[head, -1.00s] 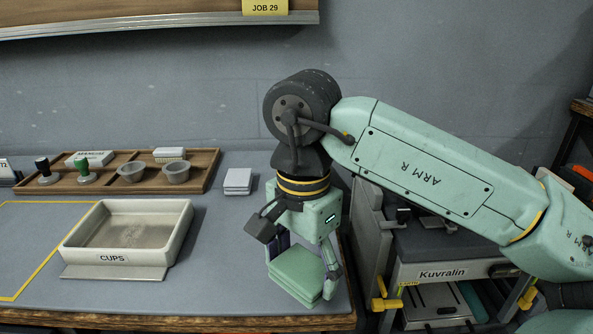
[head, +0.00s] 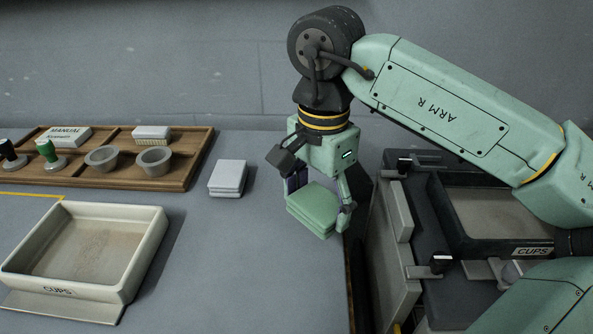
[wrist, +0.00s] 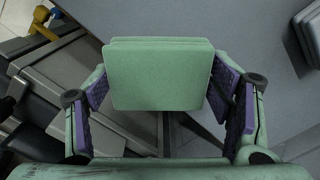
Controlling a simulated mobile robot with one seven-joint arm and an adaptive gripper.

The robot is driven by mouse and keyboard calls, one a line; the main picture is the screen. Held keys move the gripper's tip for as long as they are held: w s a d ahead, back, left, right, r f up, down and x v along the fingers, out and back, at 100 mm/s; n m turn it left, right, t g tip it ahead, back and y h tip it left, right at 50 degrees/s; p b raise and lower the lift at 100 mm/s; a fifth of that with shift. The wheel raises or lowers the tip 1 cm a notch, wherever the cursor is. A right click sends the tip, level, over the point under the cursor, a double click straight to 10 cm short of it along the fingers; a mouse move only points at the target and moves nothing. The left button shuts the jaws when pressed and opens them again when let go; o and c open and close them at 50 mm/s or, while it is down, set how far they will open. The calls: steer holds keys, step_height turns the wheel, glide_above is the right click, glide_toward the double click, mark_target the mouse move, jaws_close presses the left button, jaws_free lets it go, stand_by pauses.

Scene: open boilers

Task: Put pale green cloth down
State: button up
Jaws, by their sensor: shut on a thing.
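The pale green cloth (head: 316,206) is a folded, layered square. My gripper (head: 318,197) is shut on it, with a finger at each side. The cloth hangs above the right edge of the grey bench top; I cannot tell exactly how high. In the wrist view, the cloth (wrist: 160,75) lies between the purple finger pads of my gripper (wrist: 165,95). The bench edge runs below it there.
A white folded stack (head: 228,177) lies on the bench left of my gripper. A pale CUPS tray (head: 140,240) and a wooden rack (head: 190,180) with bowls and stamps stand further left. A dark machine (head: 425,210) with a CUPS tray is at right. Bench between is clear.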

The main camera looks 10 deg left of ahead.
steer(key=w+a, duration=0.2)
steer(key=w, duration=0.1)
steer(key=w+a+p, duration=0.1)
steer(key=w+a, duration=0.1)
steer(key=w, duration=0.2)
steer(key=w+a+f+p, duration=0.1)
steer(key=w+a, duration=0.1)
steer(key=w, duration=0.2)
steer(key=shift+a, duration=0.3)
steer(key=shift+w+a+f, duration=0.15)
steer(key=shift+w+f, duration=0.05)
steer(key=shift+w, duration=0.15)
steer(key=shift+f+p, duration=0.45)
steer(key=shift+f, duration=1.2)
steer(key=shift+f, duration=0.1)
steer(key=shift+f, duration=0.15)
steer(key=o, duration=1)
steer(key=shift+o, duration=0.2)
steer(key=shift+r, duration=0.2)
step_height(320, 180, up, 12)
